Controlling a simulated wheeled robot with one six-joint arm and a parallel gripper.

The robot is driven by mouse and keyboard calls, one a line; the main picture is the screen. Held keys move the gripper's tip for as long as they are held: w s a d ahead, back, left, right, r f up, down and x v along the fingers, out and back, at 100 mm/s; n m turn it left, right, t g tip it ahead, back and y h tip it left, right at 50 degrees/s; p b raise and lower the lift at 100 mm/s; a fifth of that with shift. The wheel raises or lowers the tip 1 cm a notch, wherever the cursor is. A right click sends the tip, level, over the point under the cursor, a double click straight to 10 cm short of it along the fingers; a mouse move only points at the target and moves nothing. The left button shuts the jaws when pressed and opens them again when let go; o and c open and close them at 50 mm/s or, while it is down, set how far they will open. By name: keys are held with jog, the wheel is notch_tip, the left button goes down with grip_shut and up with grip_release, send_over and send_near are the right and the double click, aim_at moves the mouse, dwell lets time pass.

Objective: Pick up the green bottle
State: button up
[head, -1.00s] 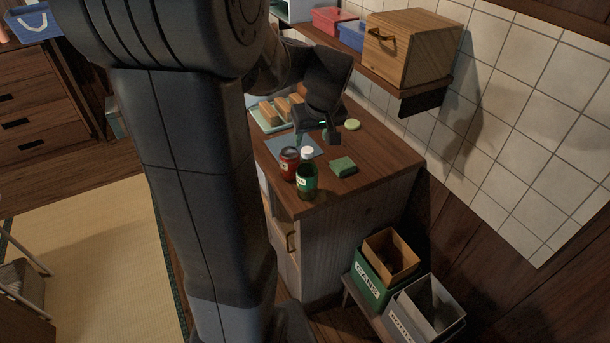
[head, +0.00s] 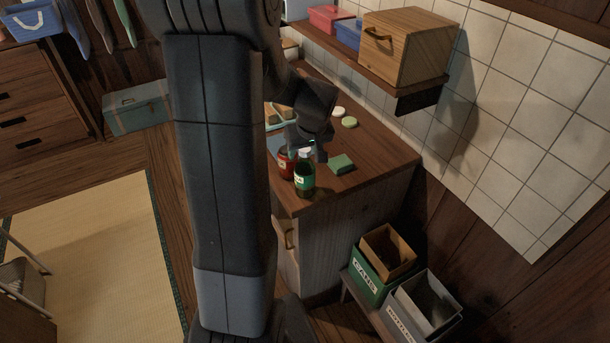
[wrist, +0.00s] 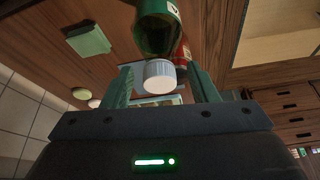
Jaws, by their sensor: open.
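The green bottle (head: 305,181) stands upright near the front corner of the wooden counter, with a pale label and white cap. In the wrist view the bottle (wrist: 157,30) points its white cap (wrist: 159,77) towards me. My gripper (head: 309,152) is just above the bottle in the head view. In the wrist view the two green fingers of my gripper (wrist: 160,88) are apart, one on each side of the cap. I cannot tell whether either finger touches it.
A red jar or bottle (head: 285,164) stands close to the left of the green bottle. A green sponge (head: 341,163) lies to its right. A round green item (head: 349,122) and a tray (head: 280,125) are farther back. A shelf (head: 400,90) overhangs the counter's back.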

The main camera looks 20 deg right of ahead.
grip_shut()
jog(key=shift+r, duration=0.1)
